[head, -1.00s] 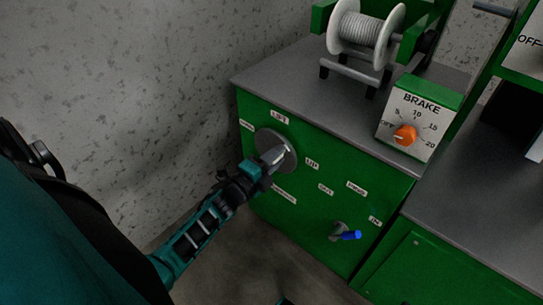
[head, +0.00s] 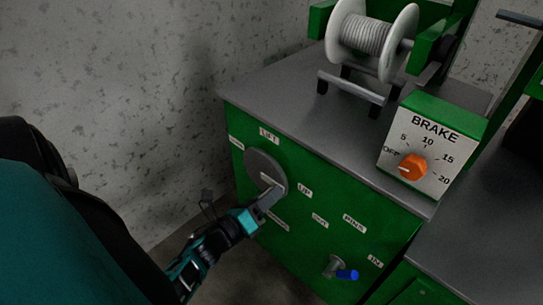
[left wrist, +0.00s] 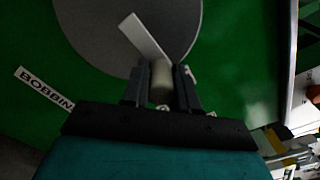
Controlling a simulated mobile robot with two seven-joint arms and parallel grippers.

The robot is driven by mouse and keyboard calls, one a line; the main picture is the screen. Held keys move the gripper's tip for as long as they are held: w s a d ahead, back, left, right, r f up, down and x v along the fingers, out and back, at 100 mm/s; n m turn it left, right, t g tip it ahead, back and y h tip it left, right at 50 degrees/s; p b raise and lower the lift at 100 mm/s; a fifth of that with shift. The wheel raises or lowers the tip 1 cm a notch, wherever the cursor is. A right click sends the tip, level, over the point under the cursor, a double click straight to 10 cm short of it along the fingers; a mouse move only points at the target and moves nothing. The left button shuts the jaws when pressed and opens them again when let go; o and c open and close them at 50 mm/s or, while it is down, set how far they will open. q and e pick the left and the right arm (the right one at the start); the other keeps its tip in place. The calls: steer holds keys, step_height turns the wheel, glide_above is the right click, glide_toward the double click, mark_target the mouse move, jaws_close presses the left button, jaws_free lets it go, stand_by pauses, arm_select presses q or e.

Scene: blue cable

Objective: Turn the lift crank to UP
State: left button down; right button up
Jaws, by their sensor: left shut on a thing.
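The lift crank is on the green cabinet front, under the "LIFT" label (head: 269,136). Its round grey disc (head: 260,164) shows in the head view, with the "UP" label (head: 305,191) to its right. My left gripper (head: 270,198) is at the lower right part of the disc. In the left wrist view the pale crank arm (left wrist: 143,36) crosses the grey disc (left wrist: 95,22). The round crank handle (left wrist: 161,84) sits between the fingers of my left gripper (left wrist: 161,90), which is shut on it. My right gripper is not in view.
A brake box with an orange knob (head: 412,167) and a cable spool (head: 370,35) stand on the grey top (head: 270,92). A speckled wall is at left.

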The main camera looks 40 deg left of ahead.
arm_select(q)
steer(key=shift+d+f+m, duration=0.1)
steer(key=shift+f+m, duration=0.15)
steer(key=shift+m, duration=0.05)
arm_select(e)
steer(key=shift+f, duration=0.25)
arm_select(q)
steer(key=c, duration=0.9)
jaws_free()
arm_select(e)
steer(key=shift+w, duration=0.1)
arm_select(q)
steer(key=shift+o, duration=0.2)
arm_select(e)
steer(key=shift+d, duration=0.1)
